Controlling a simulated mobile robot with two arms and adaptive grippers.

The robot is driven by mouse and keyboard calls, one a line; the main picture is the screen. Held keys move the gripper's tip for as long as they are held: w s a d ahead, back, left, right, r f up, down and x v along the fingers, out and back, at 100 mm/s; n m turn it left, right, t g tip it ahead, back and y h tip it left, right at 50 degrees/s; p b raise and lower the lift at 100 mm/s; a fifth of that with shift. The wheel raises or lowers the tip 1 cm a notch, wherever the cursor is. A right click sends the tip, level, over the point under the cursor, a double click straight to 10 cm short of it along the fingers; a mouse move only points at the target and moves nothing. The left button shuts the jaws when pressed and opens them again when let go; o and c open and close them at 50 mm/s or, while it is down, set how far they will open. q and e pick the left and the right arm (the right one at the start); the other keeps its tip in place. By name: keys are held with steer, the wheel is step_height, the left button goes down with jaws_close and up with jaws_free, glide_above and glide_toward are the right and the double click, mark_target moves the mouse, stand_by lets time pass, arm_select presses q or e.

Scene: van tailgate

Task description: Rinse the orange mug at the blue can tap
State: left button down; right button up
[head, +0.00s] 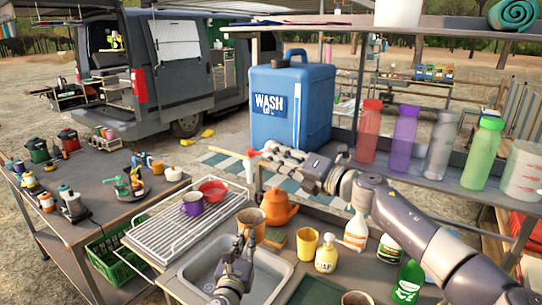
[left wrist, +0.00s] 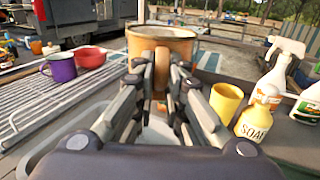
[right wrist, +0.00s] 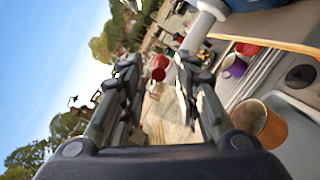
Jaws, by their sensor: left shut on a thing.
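The orange mug (head: 250,221) is upright above the sink (head: 283,272), its rim and inside brownish. My left gripper (head: 243,243) is shut on its handle; the left wrist view shows the mug (left wrist: 162,45) beyond the fingers. The mug (right wrist: 262,120) also shows in the right wrist view. The blue can (head: 312,105) marked WASH stands behind the sink. Its tap (head: 252,154), with red and white parts, is at its lower left. My right gripper (head: 283,158) is in front of the can near the tap. Its fingers are apart in the right wrist view (right wrist: 160,75); contact with the tap is unclear.
A drying rack (head: 150,238) left of the sink holds a purple mug (head: 192,203) and red bowl (head: 213,190). An orange kettle (head: 278,208) stands behind the sink. A yellow cup (head: 307,244), soap bottle (head: 326,255) and spray bottle (head: 356,229) stand to the right.

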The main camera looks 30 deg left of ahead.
steer(key=shift+x, duration=1.4)
steer(key=shift+a, duration=0.1)
jaws_close()
